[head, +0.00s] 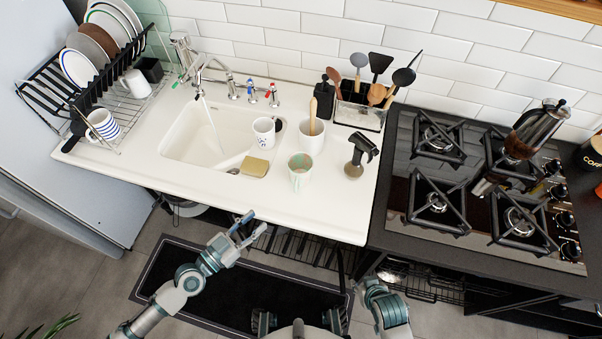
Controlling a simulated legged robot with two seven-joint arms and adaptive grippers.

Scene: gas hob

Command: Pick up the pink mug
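No mug in the head view is plainly pink. A pale mug with greenish and faint pinkish marks (300,172) stands upright near the counter's front edge, right of the sink. Behind it stands a plain, slightly pinkish-beige cup (311,134) with a wooden handle sticking out. My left gripper (256,222) is open and empty, in front of the counter edge, left of and apart from the pale mug. My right arm (386,305) shows at the bottom; its gripper (372,284) is seen end-on, and its fingers are unclear.
A white mug with blue marks (264,132) and a sponge (255,166) are by the sink (190,150), where water runs. A dark dispenser (358,155) stands right of the pale mug. The gas hob (400,215) is at right, the dish rack (62,95) at left. The front counter is clear.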

